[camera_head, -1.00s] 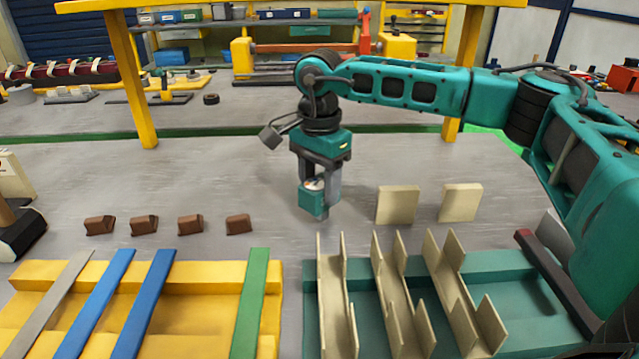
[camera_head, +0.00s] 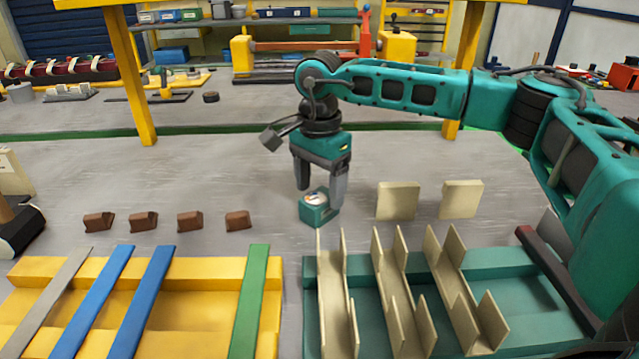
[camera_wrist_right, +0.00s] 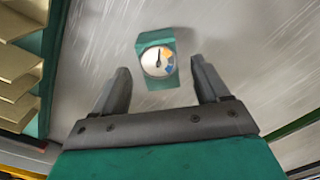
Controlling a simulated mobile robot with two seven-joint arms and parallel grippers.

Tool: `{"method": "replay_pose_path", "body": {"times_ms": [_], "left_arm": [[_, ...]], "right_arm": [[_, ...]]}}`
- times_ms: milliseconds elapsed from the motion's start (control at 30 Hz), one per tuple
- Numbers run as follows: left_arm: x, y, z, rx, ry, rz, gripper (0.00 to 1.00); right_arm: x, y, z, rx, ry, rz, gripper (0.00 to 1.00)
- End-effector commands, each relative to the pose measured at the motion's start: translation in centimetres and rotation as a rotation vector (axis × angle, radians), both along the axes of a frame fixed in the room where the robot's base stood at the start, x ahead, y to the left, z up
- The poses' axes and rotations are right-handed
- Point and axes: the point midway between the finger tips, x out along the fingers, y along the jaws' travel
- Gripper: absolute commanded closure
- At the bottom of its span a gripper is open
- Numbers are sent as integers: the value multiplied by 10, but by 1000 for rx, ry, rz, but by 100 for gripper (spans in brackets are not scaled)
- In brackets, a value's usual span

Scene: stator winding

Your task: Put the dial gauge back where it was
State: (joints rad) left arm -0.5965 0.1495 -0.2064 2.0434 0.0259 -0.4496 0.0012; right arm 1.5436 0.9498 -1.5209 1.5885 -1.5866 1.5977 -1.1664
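The dial gauge (camera_head: 318,209) is a small teal block with a round white dial. It stands on the grey table, left of two beige plates. In the right wrist view the dial gauge (camera_wrist_right: 157,60) shows its face with a dark needle and orange and blue marks. My right gripper (camera_head: 320,194) is right above it, pointing down, with its fingers spread apart. In the right wrist view the right gripper (camera_wrist_right: 164,82) is open, with nothing between its fingertips, and the gauge lies just beyond them.
A teal tray (camera_head: 495,265) with beige channel pieces lies in front, and a yellow tray (camera_head: 195,272) with coloured strips at front left. Several brown blocks (camera_head: 143,221) stand in a row on the left. Two beige plates (camera_head: 397,201) stand right of the gauge.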

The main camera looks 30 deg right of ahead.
Motion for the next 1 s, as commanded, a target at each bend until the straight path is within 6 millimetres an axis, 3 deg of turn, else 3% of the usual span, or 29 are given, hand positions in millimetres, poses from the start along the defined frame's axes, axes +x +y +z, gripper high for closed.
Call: {"method": "replay_pose_path", "body": {"times_ms": [200,333,467,800,1000], "left_arm": [[0,0,1,0,-1,0,57],[0,0,8,1,-3,0,57],[1,3,9,4,-9,4,57],[-6,10,4,18,11,15,57],[-7,10,6,19,9,15,57]], "right_arm": [[0,0,1,0,0,0,25],[0,0,12,-1,-1,0,25],[1,0,32,1,-4,0,25],[1,1,106,1,-3,2,25],[1,1,128,0,-1,1,25]]}}
